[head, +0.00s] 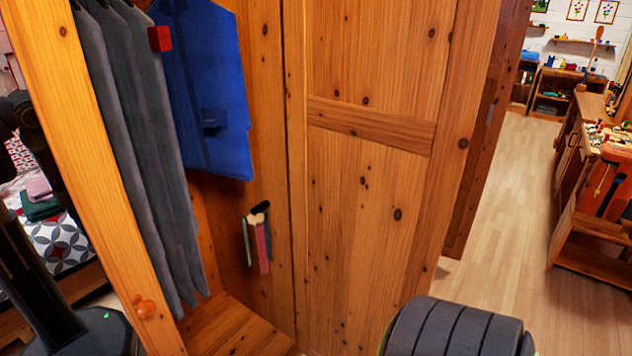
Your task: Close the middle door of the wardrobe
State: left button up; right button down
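The wooden wardrobe fills the middle of the head view, with its inside (225,330) exposed. A tall panelled wooden door (365,220) with a cross rail stands to the right of the opening, swung open. A narrower pale wooden board (85,130) with a round knob (145,308) leans along the left of the opening; I cannot tell whether it is a door or part of the frame. Dark parts of my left arm (40,290) show at the left edge, beside the wardrobe. Neither gripper shows in the head view.
Grey garments (150,150) and a blue shirt (205,90) hang inside, with a small red block (160,39) near them. Several thin coloured items (258,240) hang lower. A bed (55,235) is at left. A wooden bench (590,190) stands right; floor (500,230) between is clear.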

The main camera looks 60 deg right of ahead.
aim_at(383, 99)
jog(key=k+l+u, duration=0.1)
jog(key=l, duration=0.35)
jog(key=l+u, duration=0.1)
jog(key=l, duration=0.3)
jog(key=k+l+u, duration=0.1)
jog(key=l, duration=0.35)
jog(key=k+l+u, duration=0.1)
jog(key=l, duration=0.3)
jog(key=k+l, duration=0.15)
jog(key=l, duration=0.25)
jog(key=k+l, duration=0.1)
jog(key=l, duration=0.25)
jog(key=k+l, duration=0.15)
jog(key=l, duration=0.25)
jog(key=k+l, duration=0.15)
jog(key=l, duration=0.2)
jog(key=k+l, duration=0.1)
jog(key=l, duration=0.3)
jog(key=k+l, duration=0.15)
jog(key=l, duration=0.2)
